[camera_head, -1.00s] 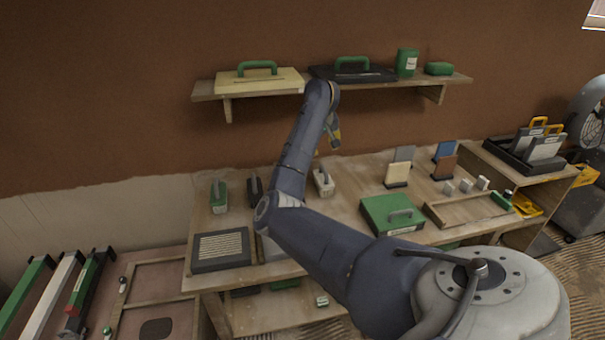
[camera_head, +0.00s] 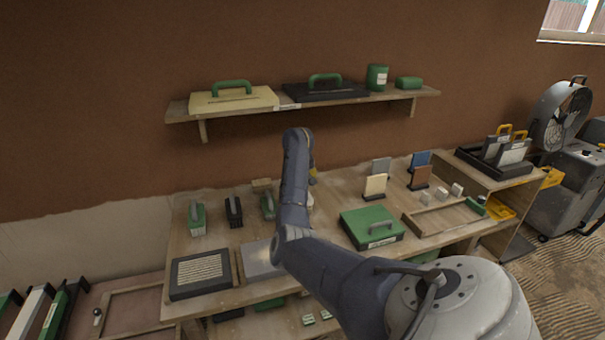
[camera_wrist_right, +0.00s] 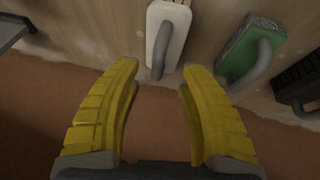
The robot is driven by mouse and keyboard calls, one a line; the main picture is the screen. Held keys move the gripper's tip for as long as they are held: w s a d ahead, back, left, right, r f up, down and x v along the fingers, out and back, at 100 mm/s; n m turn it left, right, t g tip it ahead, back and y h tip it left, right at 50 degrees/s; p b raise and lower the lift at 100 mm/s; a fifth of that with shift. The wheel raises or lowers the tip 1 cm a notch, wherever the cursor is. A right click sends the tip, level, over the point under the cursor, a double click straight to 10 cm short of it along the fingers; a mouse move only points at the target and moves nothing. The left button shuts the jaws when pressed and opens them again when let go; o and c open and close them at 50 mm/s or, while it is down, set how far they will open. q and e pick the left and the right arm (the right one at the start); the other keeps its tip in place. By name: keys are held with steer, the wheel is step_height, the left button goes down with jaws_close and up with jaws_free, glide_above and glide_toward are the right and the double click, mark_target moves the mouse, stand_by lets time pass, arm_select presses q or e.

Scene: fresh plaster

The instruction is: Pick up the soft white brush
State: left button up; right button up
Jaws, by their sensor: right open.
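The white brush (camera_wrist_right: 165,35) with a grey handle lies on the bench at the top middle of the right wrist view. In the head view it is mostly hidden behind my right arm, and only a pale sliver (camera_head: 310,200) shows. My right gripper (camera_wrist_right: 162,68) has its yellow fingers spread and empty, with the tips just short of the white brush's near end. In the head view the gripper (camera_head: 313,174) is mostly hidden behind my arm. My left gripper is not in view.
A green brush (camera_wrist_right: 245,52) lies close beside the white one in the wrist view, with a black brush (camera_wrist_right: 300,82) beyond. A green case (camera_head: 370,228) and a wooden tray (camera_head: 430,228) lie to the right. A wall shelf (camera_head: 300,101) hangs above.

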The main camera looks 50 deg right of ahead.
steer(key=x, duration=0.3)
steer(key=shift+s+d+f, duration=0.1)
steer(key=shift+s+d, duration=0.05)
steer(key=shift+x, duration=0.9)
steer(key=shift+c, duration=0.4)
jaws_close()
